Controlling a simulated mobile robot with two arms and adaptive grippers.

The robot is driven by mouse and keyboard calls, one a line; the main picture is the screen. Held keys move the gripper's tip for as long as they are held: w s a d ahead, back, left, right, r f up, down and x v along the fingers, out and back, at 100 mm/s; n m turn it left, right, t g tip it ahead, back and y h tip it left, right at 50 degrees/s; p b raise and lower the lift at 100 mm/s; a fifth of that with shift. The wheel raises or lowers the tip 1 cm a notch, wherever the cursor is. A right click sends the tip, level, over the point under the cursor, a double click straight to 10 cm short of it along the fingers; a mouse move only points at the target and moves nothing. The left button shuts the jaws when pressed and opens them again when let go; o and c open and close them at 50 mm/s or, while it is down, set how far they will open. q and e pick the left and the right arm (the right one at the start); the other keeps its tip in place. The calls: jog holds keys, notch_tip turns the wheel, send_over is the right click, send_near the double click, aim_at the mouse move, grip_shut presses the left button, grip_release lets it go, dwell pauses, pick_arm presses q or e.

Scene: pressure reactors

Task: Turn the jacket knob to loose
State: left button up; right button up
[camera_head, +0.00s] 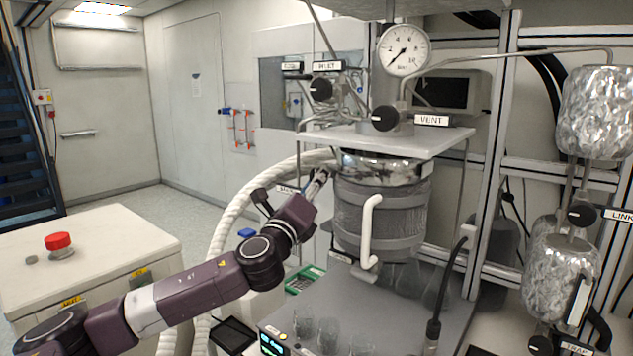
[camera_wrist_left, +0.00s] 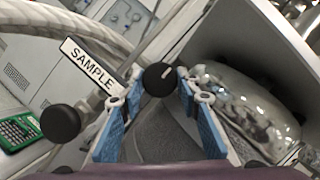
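My left gripper (camera_head: 322,178) is at the left side of the steel reactor vessel (camera_head: 383,208), below the grey shelf plate. In the left wrist view its blue-padded fingers (camera_wrist_left: 158,92) are spread apart. A round black knob (camera_wrist_left: 158,78) with a white mark appears between the fingertips; I cannot tell whether they touch it. No jacket label is readable, so I cannot confirm this is the jacket knob. A second black knob (camera_wrist_left: 60,122) is at the left, and a white SAMPLE label (camera_wrist_left: 90,66) lies between the two. My right gripper is out of view.
A thick white hose (camera_head: 225,215) curves behind my left arm. The shelf plate (camera_head: 440,143) carries the INLET and VENT valves and a gauge (camera_head: 403,50) above the vessel. A white handle (camera_head: 368,230) projects from the vessel's front. A green calculator-like item (camera_wrist_left: 18,132) lies left.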

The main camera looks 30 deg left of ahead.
pick_arm(q)
jog(key=shift+c, duration=0.2)
jog(key=shift+r+n+g+h+p, duration=0.2)
jog(key=shift+n+g+p, duration=0.85)
jog(key=shift+n+p, duration=1.75)
jog(key=shift+r+n+g+h+p, duration=0.2)
jog(key=shift+n+g+p, duration=0.9)
jog(key=shift+n+p, duration=1.75)
jog(key=shift+n+g+h+p, duration=0.3)
jog(key=shift+n+g+p, duration=0.75)
jog(key=shift+n+p, duration=1.75)
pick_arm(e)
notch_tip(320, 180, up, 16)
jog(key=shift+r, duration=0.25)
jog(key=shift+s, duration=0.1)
pick_arm(q)
jog(key=o, duration=0.9)
jog(key=shift+s, duration=0.15)
